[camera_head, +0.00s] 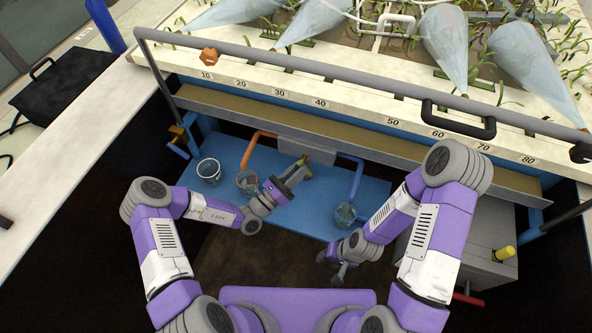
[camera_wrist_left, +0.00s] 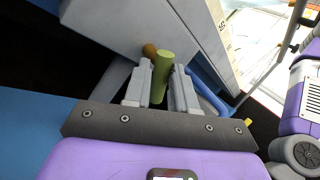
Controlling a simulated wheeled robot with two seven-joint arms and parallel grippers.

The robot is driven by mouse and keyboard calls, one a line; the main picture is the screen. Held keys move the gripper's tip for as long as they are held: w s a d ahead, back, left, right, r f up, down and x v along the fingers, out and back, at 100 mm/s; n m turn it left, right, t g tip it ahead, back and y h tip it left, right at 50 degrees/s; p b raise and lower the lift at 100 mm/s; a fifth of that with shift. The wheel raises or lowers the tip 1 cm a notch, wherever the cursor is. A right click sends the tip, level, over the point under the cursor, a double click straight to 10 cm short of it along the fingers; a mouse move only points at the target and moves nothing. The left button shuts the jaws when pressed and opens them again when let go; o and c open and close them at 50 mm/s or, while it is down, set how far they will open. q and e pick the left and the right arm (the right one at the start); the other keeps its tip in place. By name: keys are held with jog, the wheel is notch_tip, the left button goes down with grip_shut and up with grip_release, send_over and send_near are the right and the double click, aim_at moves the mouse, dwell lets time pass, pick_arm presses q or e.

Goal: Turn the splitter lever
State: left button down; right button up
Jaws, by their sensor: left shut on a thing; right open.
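The splitter is a grey box (camera_head: 306,149) under the flume's front edge, and it fills the top of the left wrist view (camera_wrist_left: 145,25). Its lever has a green cylindrical handle (camera_wrist_left: 161,78), whose tip also shows in the head view (camera_head: 302,160). My left gripper (camera_head: 296,172) is at the front of the box. In the left wrist view its two fingers (camera_wrist_left: 161,90) stand on either side of the green handle, shut on it. The lever's pivot is hidden. My right gripper (camera_head: 336,265) is open and empty, low and to the right, away from the splitter.
An orange pipe (camera_head: 256,143) and a blue pipe (camera_head: 357,176) leave the box's sides. Glass containers stand on the blue shelf (camera_head: 300,214): one far left (camera_head: 209,171), one below each pipe. A grey cabinet (camera_head: 470,245) stands at right. The flume rail (camera_head: 300,64) runs above.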

pick_arm(q)
jog(key=shift+s+d, duration=0.2)
jog(key=shift+d, duration=0.1)
jog(key=c, duration=1)
grip_release()
jog(key=shift+w+a, duration=0.1)
jog(key=p+v, duration=0.1)
jog(key=v, duration=0.6)
jog(key=shift+s+a+f, duration=0.1)
jog(key=shift+s, duration=0.15)
